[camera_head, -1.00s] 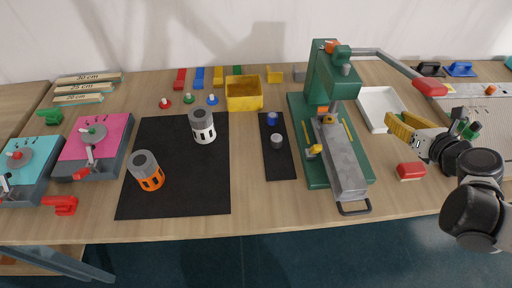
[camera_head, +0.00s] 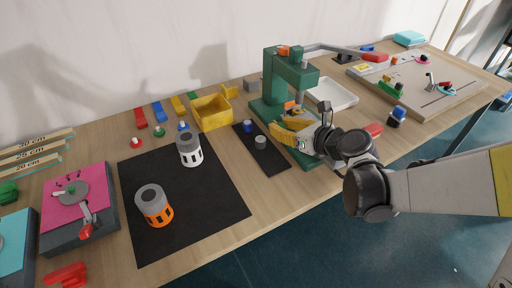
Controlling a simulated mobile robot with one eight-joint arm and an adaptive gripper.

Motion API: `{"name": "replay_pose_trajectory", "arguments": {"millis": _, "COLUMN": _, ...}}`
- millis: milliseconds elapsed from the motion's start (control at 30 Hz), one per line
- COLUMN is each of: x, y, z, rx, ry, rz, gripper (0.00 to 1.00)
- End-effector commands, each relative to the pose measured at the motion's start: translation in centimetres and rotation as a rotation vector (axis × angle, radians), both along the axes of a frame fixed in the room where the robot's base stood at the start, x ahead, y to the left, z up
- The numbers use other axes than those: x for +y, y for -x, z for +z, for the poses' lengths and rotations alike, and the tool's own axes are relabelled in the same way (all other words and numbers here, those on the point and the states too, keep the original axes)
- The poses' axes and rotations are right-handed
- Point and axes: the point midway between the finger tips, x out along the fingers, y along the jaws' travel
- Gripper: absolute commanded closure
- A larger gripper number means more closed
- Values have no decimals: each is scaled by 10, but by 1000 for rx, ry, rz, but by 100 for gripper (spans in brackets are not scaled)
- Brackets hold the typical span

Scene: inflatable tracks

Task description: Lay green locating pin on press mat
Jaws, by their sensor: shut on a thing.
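My gripper (camera_head: 274,133) has yellow fingers pointing left, in front of the green press (camera_head: 285,78). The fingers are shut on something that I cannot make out. A narrow black mat (camera_head: 273,164), likely the press mat, lies just left of the fingertips. It bears a blue cylinder (camera_head: 247,126) and a grey cylinder (camera_head: 260,142). A small green-based pin-like piece (camera_head: 159,132) stands on the table between similar red (camera_head: 136,143) and blue (camera_head: 183,127) ones. I cannot tell whether a green pin is in my fingers. My gripper and wrist hide much of the press bed.
A yellow bin (camera_head: 211,114) stands behind the mats. A large black mat (camera_head: 210,205) holds an orange-and-grey cylinder (camera_head: 154,205) and a white-and-grey cylinder (camera_head: 189,149). A white tray (camera_head: 333,94) is right of the press. A red block (camera_head: 373,130) lies beyond my wrist.

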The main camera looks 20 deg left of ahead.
Motion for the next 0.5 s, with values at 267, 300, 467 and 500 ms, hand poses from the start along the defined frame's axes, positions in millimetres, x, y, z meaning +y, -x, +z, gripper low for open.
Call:
{"name": "replay_pose_trajectory", "arguments": {"millis": 267, "x": 9, "y": 3, "z": -38, "rx": 0, "ry": 0, "rz": 19, "gripper": 100}}
{"name": "replay_pose_trajectory", "arguments": {"millis": 300, "x": 9, "y": 3, "z": -47, "rx": 0, "ry": 0, "rz": 19, "gripper": 100}}
{"name": "replay_pose_trajectory", "arguments": {"millis": 467, "x": 9, "y": 3, "z": -69, "rx": -1, "ry": -1, "rz": 18, "gripper": 100}}
{"name": "replay_pose_trajectory", "arguments": {"millis": 500, "x": 9, "y": 3, "z": -72, "rx": -1, "ry": -1, "rz": 18, "gripper": 100}}
